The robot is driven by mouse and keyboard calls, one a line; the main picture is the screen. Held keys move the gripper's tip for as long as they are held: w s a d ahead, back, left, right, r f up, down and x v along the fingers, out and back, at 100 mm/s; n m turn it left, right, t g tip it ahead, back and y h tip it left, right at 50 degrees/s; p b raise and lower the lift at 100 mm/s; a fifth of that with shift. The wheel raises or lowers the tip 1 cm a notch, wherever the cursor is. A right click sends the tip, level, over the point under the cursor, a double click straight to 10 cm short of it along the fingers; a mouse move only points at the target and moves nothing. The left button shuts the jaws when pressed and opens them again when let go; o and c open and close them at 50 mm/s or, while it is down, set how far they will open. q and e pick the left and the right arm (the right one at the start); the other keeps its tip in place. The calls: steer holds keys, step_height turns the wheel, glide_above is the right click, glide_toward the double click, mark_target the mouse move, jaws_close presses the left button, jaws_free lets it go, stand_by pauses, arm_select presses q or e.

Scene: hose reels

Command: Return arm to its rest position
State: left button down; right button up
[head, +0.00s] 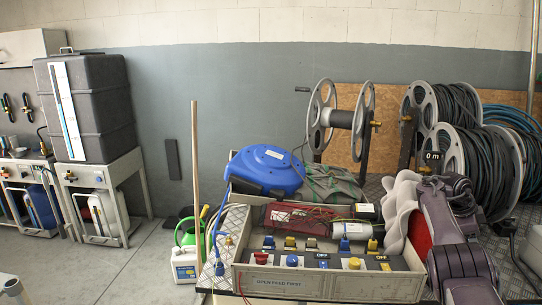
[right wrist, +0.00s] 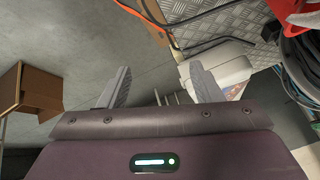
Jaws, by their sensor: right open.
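My right arm (head: 455,225) is folded at the right of the head view, in front of the hose reels and beside the control box. My right gripper (right wrist: 162,90) shows in the right wrist view with its two grey fingers spread wide apart and nothing between them. Grey floor and part of a pale box-like object show beyond the fingers. I cannot make out its fingertips in the head view. My left gripper is not in view.
A control box (head: 262,284) with coloured knobs sits left of my right arm. A blue reel (head: 266,170), an empty grey reel (head: 342,118) and full hose reels (head: 478,168) stand behind. In the wrist view, a brown box (right wrist: 38,90) is at left, with open floor (right wrist: 80,40) beside it.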

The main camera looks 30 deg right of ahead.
steer(key=s+d+f+n+t+h, duration=0.1)
steer(key=d+f+n+h, duration=0.3)
steer(key=f+n, duration=0.6)
steer(key=s+d+f+n+t+h, duration=0.1)
steer(key=d+f+n+t+h, duration=0.3)
steer(key=n, duration=0.9)
steer(key=s+a+f+n+y, duration=0.2)
steer(key=s+a+f+n, duration=0.2)
steer(key=f, duration=0.3)
steer(key=s+a+f+n+t+y, duration=0.1)
steer(key=s+a+f+n, duration=0.3)
steer(key=f, duration=0.3)
steer(key=s+a+f+n+y, duration=0.25)
steer(key=s+f+n, duration=0.2)
steer(key=f, duration=0.25)
steer(key=s+a+f+m+g+y, duration=0.1)
steer(key=s+a+f+y, duration=0.1)
steer(key=a+f, duration=0.85)
steer(key=s+a+f+m+y, duration=0.1)
steer(key=s+a+f, duration=0.1)
steer(key=a+f, duration=0.9)
steer(key=s+a+f+y, duration=0.1)
steer(key=a+f+y, duration=0.1)
steer(key=a, duration=1.7)
steer(key=s+a+f+m+y, duration=0.1)
steer(key=a+f+y, duration=0.2)
steer(key=a, duration=1.6)
steer(key=shift+s, duration=0.35)
